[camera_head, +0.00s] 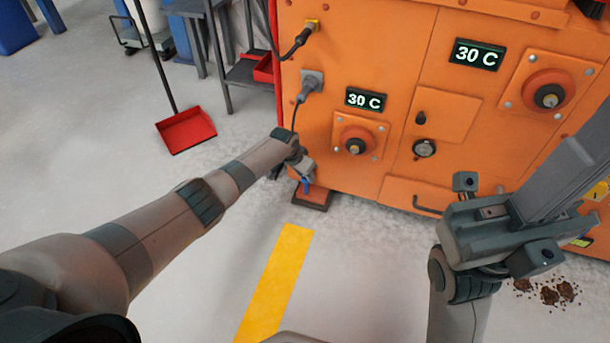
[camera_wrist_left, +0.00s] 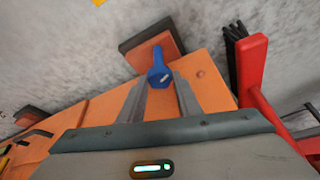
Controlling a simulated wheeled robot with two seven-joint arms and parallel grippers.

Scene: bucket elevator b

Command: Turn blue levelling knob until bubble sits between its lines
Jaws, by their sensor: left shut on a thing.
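The blue levelling knob (camera_head: 306,186) is low at the left corner of the orange machine, above a dark red-brown foot pad. In the left wrist view the knob (camera_wrist_left: 160,76) stands between the tips of two grey fingers. My left gripper (camera_head: 302,175) is shut on it; the fingers partly hide it in the head view. I cannot make out a bubble or its lines. My right gripper (camera_head: 515,215) is at the right, close to the camera and away from the knob; its fingertips are not clear.
The orange machine (camera_head: 340,60) fills the back, with knobs and two displays reading 30 C. A red dustpan (camera_head: 186,129) and a grey cart stand at the left. A yellow stripe (camera_head: 275,285) marks the open floor; brown debris (camera_head: 550,292) lies at the right.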

